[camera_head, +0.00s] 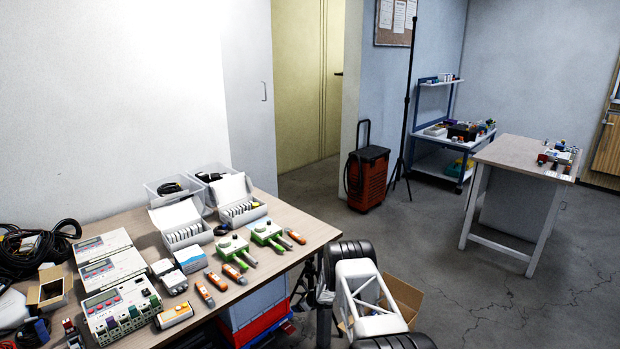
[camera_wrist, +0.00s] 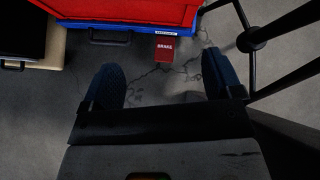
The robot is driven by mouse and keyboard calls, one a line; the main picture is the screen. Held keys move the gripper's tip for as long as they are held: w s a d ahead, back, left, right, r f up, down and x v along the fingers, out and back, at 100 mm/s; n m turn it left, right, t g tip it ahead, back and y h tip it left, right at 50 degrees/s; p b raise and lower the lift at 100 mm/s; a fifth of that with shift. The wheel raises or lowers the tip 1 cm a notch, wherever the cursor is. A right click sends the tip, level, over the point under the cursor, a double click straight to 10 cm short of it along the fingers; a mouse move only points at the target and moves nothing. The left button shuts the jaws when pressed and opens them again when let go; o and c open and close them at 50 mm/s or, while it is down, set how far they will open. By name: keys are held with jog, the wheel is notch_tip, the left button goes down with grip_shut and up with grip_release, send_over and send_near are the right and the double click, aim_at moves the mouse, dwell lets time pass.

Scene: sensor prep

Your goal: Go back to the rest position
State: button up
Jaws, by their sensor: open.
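In the wrist view, my gripper (camera_wrist: 162,82) is open, with its two dark blue fingertips wide apart. Nothing is between the fingers except a view of cracked grey floor. It points downward, over the floor beside a red and blue container (camera_wrist: 130,12). In the head view, the fingertips cannot be made out. The wooden table (camera_head: 262,272) is at the left, carrying white meters (camera_head: 112,268), green-and-white sensors (camera_head: 236,249) and orange pens (camera_head: 205,292).
Blue and red crates (camera_head: 258,312) sit beneath the table's right end. A cardboard box (camera_head: 405,296) is on the floor nearby. Dark poles (camera_wrist: 255,40) stand close on the right in the wrist view. A second table (camera_head: 525,152) and orange case (camera_head: 367,180) are farther back; floor between is clear.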

jog(key=s+d+r+n+g, duration=0.15)
jog(key=s+d+r, duration=0.3)
jog(key=r, duration=0.55)
jog(key=s+d+r+n+g, duration=0.1)
jog(key=s+d+r+n, duration=0.3)
jog(key=r, duration=0.6)
jog(key=s+d+r+n+g+h, duration=0.1)
jog(key=s+d+r+n, duration=0.15)
jog(key=s+r, duration=0.9)
jog(key=s+d+r+n, duration=0.1)
jog(key=s+r+n, duration=0.4)
jog(key=r, duration=1.2)
jog(key=s+d+r+n+g+h, duration=0.1)
jog(key=s+d+r+n, duration=0.1)
jog(key=s+r, duration=0.95)
jog(key=s+d+r+n+h, duration=0.1)
jog(key=s+d+r+n, duration=0.1)
jog(key=s+r, duration=0.75)
jog(key=s+d+r+n+h, duration=0.25)
jog(key=s+r, duration=0.35)
jog(key=s, duration=0.6)
jog(key=s+d+n+h, duration=0.1)
jog(key=s+d+n, duration=0.1)
jog(key=s, duration=1)
jog(key=s+d+r+n+t+h, duration=0.1)
jog(key=s+d+n, duration=0.1)
jog(key=s, duration=1)
jog(key=shift+s+d+r+h, duration=0.15)
jog(key=shift+d+r+h, duration=0.05)
jog(key=shift+d+h, duration=0.2)
